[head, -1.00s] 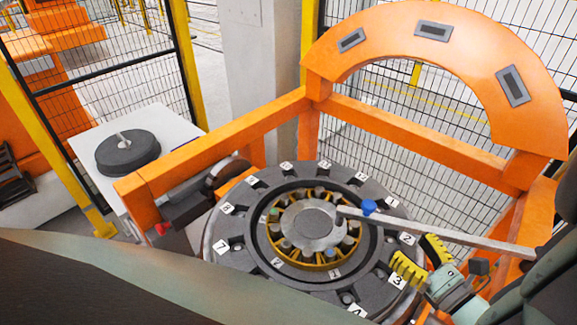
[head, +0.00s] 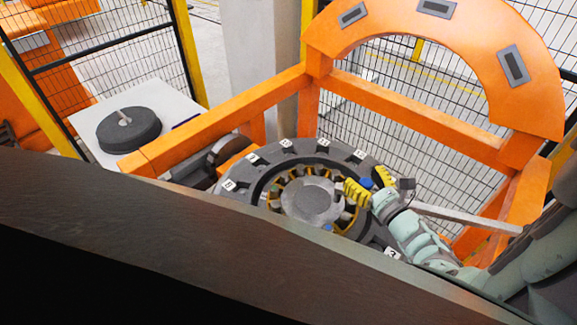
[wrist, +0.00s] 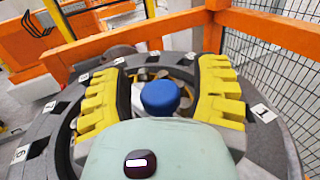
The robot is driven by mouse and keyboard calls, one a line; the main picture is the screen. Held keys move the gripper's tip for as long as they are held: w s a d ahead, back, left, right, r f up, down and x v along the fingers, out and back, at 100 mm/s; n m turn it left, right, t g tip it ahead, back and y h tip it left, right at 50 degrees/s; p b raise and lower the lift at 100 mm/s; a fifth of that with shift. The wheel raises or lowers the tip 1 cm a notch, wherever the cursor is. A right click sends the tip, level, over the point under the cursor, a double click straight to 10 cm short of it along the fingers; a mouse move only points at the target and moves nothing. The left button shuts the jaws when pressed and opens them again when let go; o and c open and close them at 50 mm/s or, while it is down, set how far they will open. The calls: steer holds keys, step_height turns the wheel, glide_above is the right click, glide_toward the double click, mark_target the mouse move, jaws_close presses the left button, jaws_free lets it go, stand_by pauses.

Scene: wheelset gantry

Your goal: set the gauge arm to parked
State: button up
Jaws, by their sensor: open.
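The gauge arm (head: 467,219) is a pale grey bar reaching from the right over the dark numbered ring (head: 270,158). Its blue knob (head: 366,184) stands near its inner end and shows in the wrist view (wrist: 160,97) between my fingers. My gripper (head: 370,182) has yellow ribbed fingers and is open, with one finger on each side of the knob. In the wrist view, my gripper (wrist: 162,95) shows gaps between the knob and both fingers. My gripper and wrist hide part of the bar and some number labels.
An orange frame (head: 410,119) with an arched plate (head: 470,25) stands behind the ring. A white table (head: 90,100) with a dark round disc (head: 129,128) is at the left. Mesh fencing (head: 110,65) stands behind. My own dark body hides the ring's near side.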

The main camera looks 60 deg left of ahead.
steer(key=shift+a, duration=0.4)
steer(key=shift+c, duration=0.2)
jaws_close()
stand_by(0.6)
